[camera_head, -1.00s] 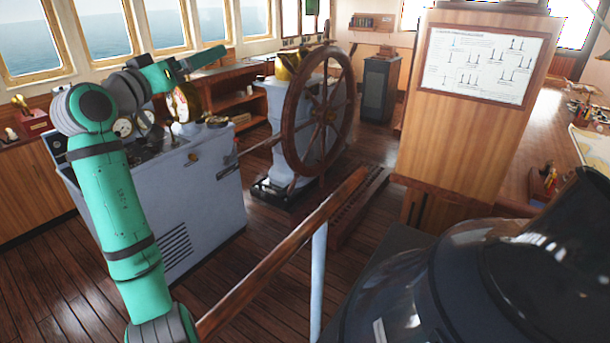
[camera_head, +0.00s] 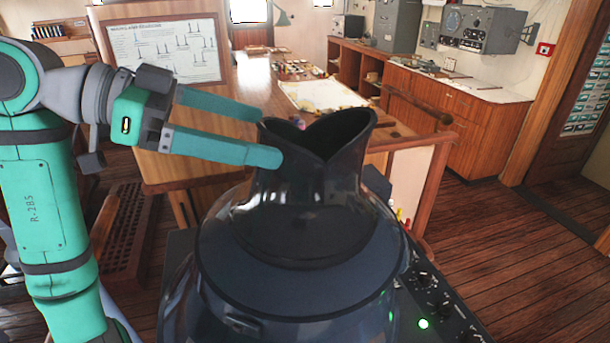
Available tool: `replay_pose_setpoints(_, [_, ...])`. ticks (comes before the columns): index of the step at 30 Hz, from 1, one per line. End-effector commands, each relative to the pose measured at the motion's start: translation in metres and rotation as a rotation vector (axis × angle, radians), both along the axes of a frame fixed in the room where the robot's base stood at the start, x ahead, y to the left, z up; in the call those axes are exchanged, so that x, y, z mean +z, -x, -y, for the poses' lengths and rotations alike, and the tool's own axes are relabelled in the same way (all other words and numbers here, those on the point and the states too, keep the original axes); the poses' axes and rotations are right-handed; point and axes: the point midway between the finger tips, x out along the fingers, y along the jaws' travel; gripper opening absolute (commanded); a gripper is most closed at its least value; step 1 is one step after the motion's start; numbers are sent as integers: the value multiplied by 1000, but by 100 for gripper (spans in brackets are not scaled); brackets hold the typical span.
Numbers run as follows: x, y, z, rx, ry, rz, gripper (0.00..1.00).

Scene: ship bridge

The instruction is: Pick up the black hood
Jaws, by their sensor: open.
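The black hood (camera_head: 302,215) stands upright on a dark, glossy round housing (camera_head: 295,290) in the middle front of the head view. Its flared top rim has a V-shaped notch facing me. My gripper (camera_head: 270,137) reaches in from the left with its two green fingers spread apart. The fingertips are at the left side of the hood's rim. The nearer fingertip overlaps the rim in the picture, and the farther one ends just behind its left edge. I cannot tell whether either touches it. Nothing is held.
A control panel (camera_head: 440,310) with knobs and a green light sits at the housing's lower right. A wooden rail (camera_head: 418,108) and a chart table (camera_head: 310,95) stand behind. The wooden floor (camera_head: 500,235) at right is clear.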

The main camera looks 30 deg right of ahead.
Motion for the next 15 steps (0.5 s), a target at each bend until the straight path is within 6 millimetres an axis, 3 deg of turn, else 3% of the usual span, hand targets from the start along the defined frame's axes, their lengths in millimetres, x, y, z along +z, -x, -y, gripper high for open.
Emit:
replay_pose_setpoints(7, [-14, 8, 31, 4, 1, -1, 100])
replay_pose_setpoints(15, [-22, 12, 48, 4, 2, -1, 100])
